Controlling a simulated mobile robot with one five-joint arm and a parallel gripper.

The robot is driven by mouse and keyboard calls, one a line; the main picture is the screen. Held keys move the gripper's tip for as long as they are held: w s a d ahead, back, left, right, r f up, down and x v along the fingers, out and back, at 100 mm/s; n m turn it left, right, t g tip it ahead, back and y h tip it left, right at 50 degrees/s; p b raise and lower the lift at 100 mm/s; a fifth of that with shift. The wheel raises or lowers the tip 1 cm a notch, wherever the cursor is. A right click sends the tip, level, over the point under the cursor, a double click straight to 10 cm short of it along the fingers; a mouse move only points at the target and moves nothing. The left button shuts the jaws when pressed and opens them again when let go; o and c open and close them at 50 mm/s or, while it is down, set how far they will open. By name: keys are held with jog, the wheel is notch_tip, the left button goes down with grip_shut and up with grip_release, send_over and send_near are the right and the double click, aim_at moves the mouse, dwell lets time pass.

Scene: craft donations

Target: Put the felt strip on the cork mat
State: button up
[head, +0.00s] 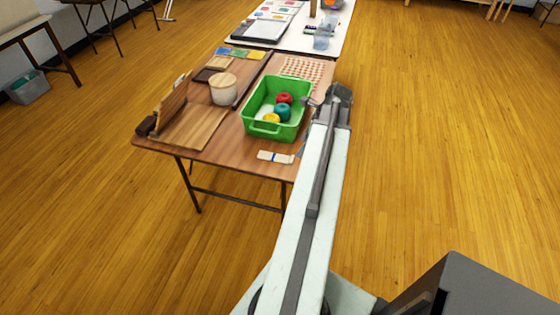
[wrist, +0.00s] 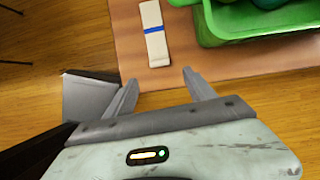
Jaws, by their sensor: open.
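A cream strip with a blue band (head: 275,157), which I take for the felt strip, lies flat near the front edge of the brown table. In the wrist view the strip (wrist: 153,34) lies just beyond my fingertips, in line with the gap between them. My gripper (wrist: 160,77) is open and empty, over the table's edge and apart from the strip. In the head view my arm hides most of the gripper. A small tan square (head: 218,62) at the table's back left may be the cork mat; I cannot tell for sure.
A green bin (head: 263,129) with red, teal and yellow rolls stands behind the strip. A wooden board (head: 195,127) with an upright piece lies at left, a cream pot (head: 223,90) behind it. A dotted sheet (head: 303,69) lies at back right. A white table (head: 300,42) stands beyond.

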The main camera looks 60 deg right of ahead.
aim_at(293, 159)
notch_tip(293, 159, down, 2)
jog(key=shift+f+b, duration=0.1)
jog(key=shift+b, duration=1)
jog(key=b+x, duration=0.1)
jog(key=x, duration=0.1)
jog(key=b+x, duration=0.4)
jog(key=shift+w+a, duration=0.1)
jog(key=shift+w, duration=0.15)
jog(key=shift+r, duration=0.35)
grip_shut()
